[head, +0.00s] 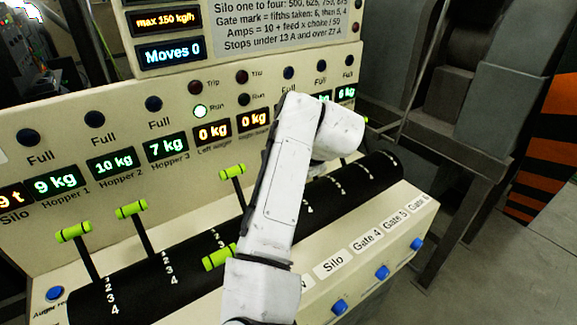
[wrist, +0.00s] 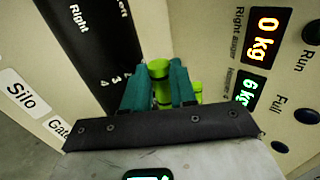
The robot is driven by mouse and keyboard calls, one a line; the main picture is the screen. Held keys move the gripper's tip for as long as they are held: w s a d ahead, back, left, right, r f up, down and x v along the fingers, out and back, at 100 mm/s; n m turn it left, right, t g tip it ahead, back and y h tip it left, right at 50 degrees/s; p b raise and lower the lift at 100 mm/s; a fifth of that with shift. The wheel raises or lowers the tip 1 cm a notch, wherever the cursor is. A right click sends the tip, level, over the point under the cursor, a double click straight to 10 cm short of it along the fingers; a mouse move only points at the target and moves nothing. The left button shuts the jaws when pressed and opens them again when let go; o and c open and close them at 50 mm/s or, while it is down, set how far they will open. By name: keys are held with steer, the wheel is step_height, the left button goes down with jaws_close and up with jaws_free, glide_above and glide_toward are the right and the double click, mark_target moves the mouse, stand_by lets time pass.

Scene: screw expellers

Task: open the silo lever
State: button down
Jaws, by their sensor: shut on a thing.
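In the wrist view, my gripper (wrist: 158,75) has its teal fingers on either side of a green lever handle (wrist: 158,69) and is shut on it. I cannot read which lever this is. In the head view my white arm hides the gripper and the held handle. The Silo label (head: 331,264) is on the sloping front strip, and it also shows at the left of the wrist view (wrist: 22,93). Other green-handled levers stand in the black slotted cover: the far left one (head: 73,232), a second (head: 132,209), a third (head: 232,172) and a low one (head: 219,257).
Blue buttons (head: 381,272) line the front strip near the Gate labels. The upright panel (head: 60,120) behind the levers carries lamps and displays. Another green handle (wrist: 197,88) sits close beside my fingers. Bare floor (head: 480,260) lies at the right.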

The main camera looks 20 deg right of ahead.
steer(key=shift+s+f, duration=0.1)
steer(key=shift+f, duration=0.2)
steer(key=c, duration=1.3)
jaws_free()
steer(key=o, duration=0.4)
steer(key=shift+r, duration=0.1)
steer(key=shift+r, duration=0.1)
steer(key=b+v, duration=0.1)
steer(key=v, duration=0.9)
steer(key=shift+s+d+r+b, duration=0.15)
steer(key=shift+r+b, duration=0.05)
steer(key=shift+b, duration=0.15)
